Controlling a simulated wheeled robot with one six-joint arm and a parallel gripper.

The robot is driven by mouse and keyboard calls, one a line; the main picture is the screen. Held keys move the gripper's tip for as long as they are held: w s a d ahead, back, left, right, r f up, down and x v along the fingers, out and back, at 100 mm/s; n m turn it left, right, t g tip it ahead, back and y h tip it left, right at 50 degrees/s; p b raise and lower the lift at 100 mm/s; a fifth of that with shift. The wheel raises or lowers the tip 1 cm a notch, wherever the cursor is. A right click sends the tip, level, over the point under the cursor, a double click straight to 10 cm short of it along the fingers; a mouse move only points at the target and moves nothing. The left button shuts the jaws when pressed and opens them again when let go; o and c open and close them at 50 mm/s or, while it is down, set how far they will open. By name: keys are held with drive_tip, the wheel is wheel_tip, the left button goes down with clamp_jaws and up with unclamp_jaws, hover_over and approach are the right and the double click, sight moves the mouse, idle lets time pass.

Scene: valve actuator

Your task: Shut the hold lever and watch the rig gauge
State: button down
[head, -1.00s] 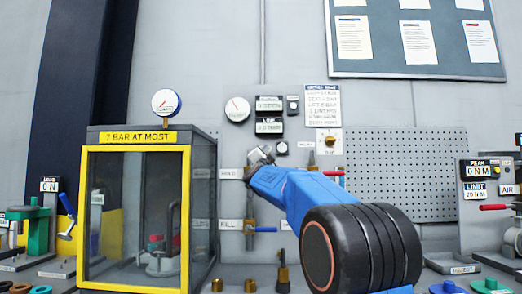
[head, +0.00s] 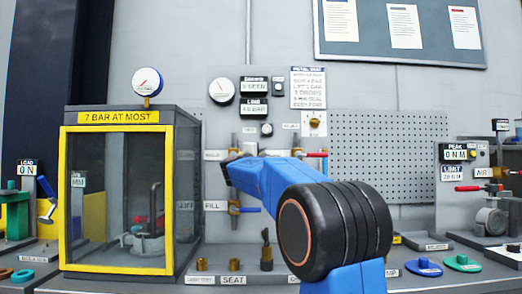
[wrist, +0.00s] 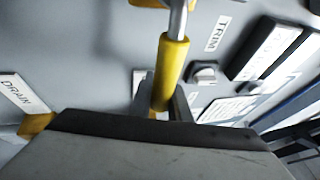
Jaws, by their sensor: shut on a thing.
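The hold lever shows in the wrist view as a yellow-sleeved handle (wrist: 172,62) on a metal rod. My gripper (wrist: 165,100) is shut on the lower end of that sleeve. In the head view my gripper (head: 230,166) is at the panel beside the HOLD label (head: 214,155), and it hides the lever there. One round gauge (head: 222,90) is on the panel, its needle toward the upper left. Another gauge (head: 147,81) stands on top of the glazed cabinet. I cannot tell which is the rig gauge, and the scales are too small to read.
The yellow-framed cabinet (head: 119,273) stands left of my arm. A blue-handled lever (head: 247,210) is below my gripper and a red-handled one (head: 316,155) to its right. Small fittings (head: 202,265) stand on the bench. A DRAIN label (wrist: 22,92) shows in the wrist view.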

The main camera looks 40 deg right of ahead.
drive_tip(key=shift+f+m, duration=0.3)
drive_tip(key=shift+d+f, duration=0.1)
drive_tip(key=c, duration=1.7)
unclamp_jaws()
drive_tip(key=shift+o, duration=0.2)
drive_tip(key=v, duration=1.7)
drive_tip(key=shift+a, duration=0.25)
drive_tip(key=shift+s, duration=0.1)
